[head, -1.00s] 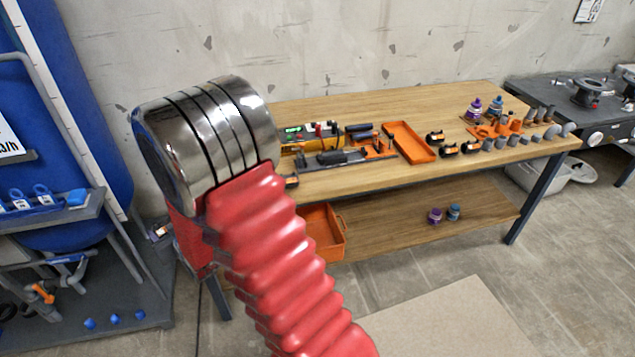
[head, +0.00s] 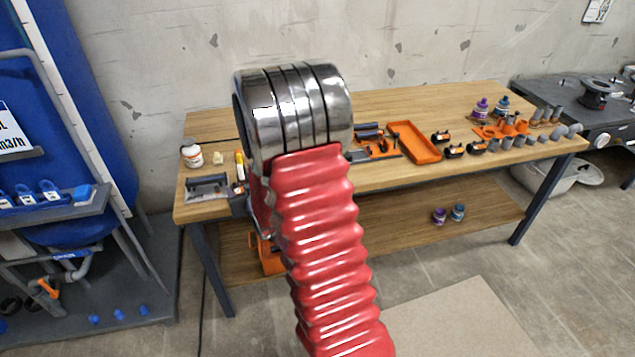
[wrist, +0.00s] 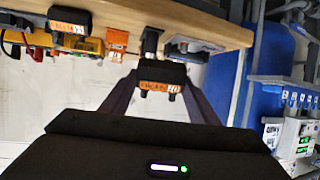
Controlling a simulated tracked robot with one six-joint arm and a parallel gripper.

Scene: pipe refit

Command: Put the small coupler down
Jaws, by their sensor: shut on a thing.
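In the wrist view, my gripper (wrist: 160,73) has its two dark fingers closed on the small coupler (wrist: 158,87), a black block with an orange label and two short studs. The bench edge (wrist: 190,22) runs close by, across the top of that view. I cannot tell whether the coupler touches the bench. In the head view, my red-sleeved arm covers most of my gripper and the coupler.
The wooden bench (head: 400,177) carries an orange tray (head: 414,142) and several black couplers (head: 453,151). A white bottle (head: 192,153) and a grey-black tool (head: 207,187) stand at its left end. A blue tank (head: 95,110) stands left.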

